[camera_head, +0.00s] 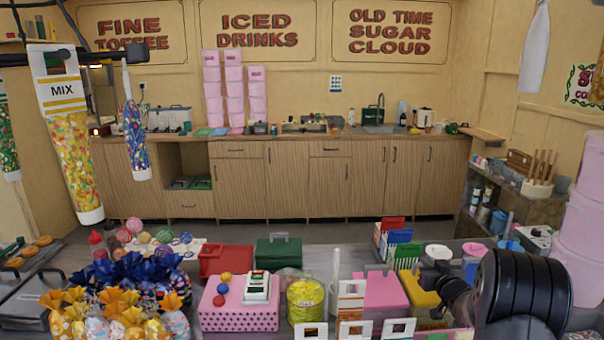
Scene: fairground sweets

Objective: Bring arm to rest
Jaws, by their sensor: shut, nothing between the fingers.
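My arm (525,292) shows as a large black ringed shape at the lower right, close to the camera. My gripper (434,274) is the small dark end at its left side, over the near counter's goods. It is shut with nothing in it. The fingertips are small and dark, so their detail is hard to make out. The rest of my arm is cut off by the bottom edge.
Near my gripper are a yellow box (421,297), a pink box (379,291) and a white bowl (438,252). Pink tubs (585,215) stand at the right. Sweet bags (72,150) hang at the left. The floor (330,234) behind the counter looks clear.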

